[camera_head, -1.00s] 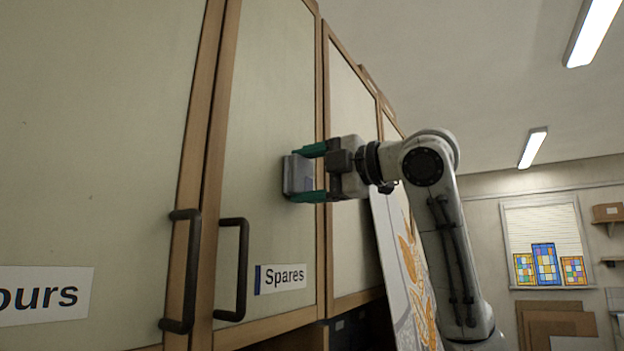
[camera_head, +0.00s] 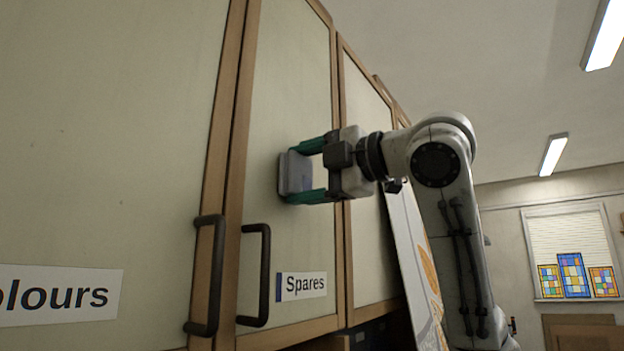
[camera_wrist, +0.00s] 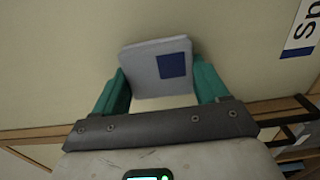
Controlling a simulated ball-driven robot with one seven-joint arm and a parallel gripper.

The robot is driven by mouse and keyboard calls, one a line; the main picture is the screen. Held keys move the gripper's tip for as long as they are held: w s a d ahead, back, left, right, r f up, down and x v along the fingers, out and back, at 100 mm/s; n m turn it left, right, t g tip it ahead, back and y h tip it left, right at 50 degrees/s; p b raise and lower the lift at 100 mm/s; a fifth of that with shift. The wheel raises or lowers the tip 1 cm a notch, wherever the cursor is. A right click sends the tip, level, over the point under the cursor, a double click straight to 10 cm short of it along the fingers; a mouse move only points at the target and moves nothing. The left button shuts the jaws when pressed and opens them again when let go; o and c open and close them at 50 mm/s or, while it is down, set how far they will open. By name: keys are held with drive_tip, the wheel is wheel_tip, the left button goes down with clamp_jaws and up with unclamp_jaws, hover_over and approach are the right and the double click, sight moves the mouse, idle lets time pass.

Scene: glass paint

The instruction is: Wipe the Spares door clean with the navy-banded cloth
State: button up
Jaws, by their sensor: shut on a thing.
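The Spares door (camera_head: 290,105) is a pale panel in a wooden frame, with a dark handle (camera_head: 257,275) and a Spares label (camera_head: 304,285) with a navy edge. My gripper (camera_head: 304,171) has teal fingers and is shut on a grey folded cloth (camera_head: 296,174). In the wrist view the cloth (camera_wrist: 143,72) shows a navy patch (camera_wrist: 172,65) and sits between the fingertips (camera_wrist: 158,82), against or very close to the door panel (camera_wrist: 60,60). Contact with the panel cannot be told for sure. No clear marks show on the visible panel; the part behind the cloth is hidden.
The neighbouring door labelled Colours (camera_head: 60,296) has its own handle (camera_head: 207,275) to the left. A painted panel (camera_head: 415,265) leans right of the cupboard, behind my arm.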

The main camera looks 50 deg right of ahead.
drive_tip(key=shift+a, duration=0.3)
drive_tip(key=shift+s, duration=0.15)
drive_tip(key=shift+s+d+b, duration=0.15)
drive_tip(key=shift+s+b, duration=0.2)
drive_tip(key=shift+s, duration=2.6)
drive_tip(key=s, duration=0.3)
